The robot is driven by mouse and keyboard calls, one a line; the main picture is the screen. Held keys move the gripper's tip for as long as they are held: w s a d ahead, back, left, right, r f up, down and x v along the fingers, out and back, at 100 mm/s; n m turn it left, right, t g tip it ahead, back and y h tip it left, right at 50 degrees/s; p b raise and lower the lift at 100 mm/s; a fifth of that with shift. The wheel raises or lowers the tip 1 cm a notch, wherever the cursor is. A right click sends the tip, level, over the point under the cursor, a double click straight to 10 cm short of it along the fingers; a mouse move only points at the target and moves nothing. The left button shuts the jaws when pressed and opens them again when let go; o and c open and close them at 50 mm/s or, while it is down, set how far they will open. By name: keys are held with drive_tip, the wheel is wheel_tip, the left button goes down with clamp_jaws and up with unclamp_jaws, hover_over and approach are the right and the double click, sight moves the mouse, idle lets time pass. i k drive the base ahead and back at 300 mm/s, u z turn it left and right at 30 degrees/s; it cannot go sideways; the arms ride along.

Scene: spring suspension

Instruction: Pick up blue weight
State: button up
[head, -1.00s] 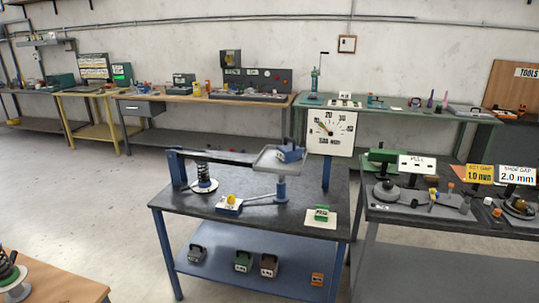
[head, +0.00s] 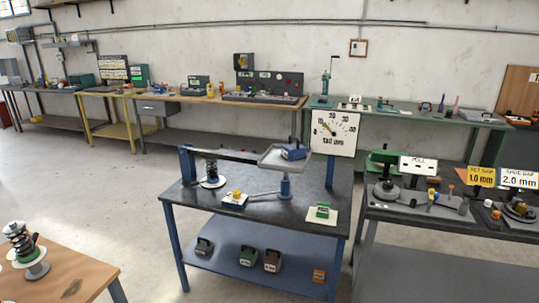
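A blue weight (head: 293,152) with a dark handle on top sits on the grey tray (head: 270,160) of the lever rig, above the dark-topped bench (head: 300,215). The tray stands on a blue-grey post (head: 285,186). A small blue and white block with a yellow top (head: 235,199) lies on the bench in front of the rig; I cannot tell what it is. My gripper is not in view.
A lower blue shelf (head: 225,275) holds a dark grey weight (head: 204,246), a green weight (head: 247,257), a brownish weight (head: 272,261) and an orange block (head: 318,275). A wooden table (head: 80,275) with a spring stand (head: 27,250) is at lower left. Floor between is clear.

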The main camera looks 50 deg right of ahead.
sight(291, 153)
drive_tip(key=u, duration=0.5)
drive_tip(key=k, duration=0.35)
drive_tip(key=u, duration=3.05)
drive_tip(key=k, duration=1.15)
